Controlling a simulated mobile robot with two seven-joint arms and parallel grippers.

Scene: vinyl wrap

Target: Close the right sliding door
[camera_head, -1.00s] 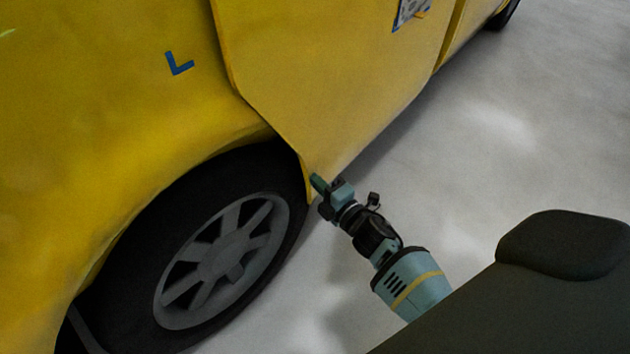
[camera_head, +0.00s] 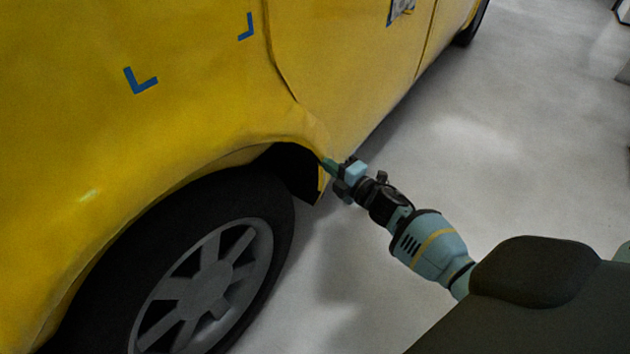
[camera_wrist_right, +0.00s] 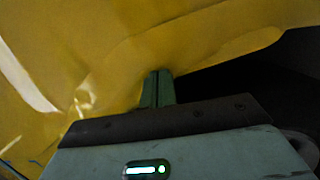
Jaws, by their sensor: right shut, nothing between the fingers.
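The right sliding door (camera_head: 345,70) is a yellow panel on the side of a yellow van. Its rear edge is a curved line above and ahead of the rear wheel arch, and it looks close to the body panel behind it. I cannot tell whether it is fully flush. My right gripper (camera_head: 328,166) is shut and empty, with its fingertips at the yellow bodywork beside the front end of the arch. In the right wrist view its fingers (camera_wrist_right: 158,88) are together against or just before yellow bodywork; contact is unclear. My left gripper is out of view.
The rear wheel (camera_head: 205,285) stands below and left of my right gripper, in the dark arch. Blue corner marks (camera_head: 140,80) show on the rear body panel. A marker plate (camera_head: 399,9) is on the door. The grey floor (camera_head: 500,150) to the right is open.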

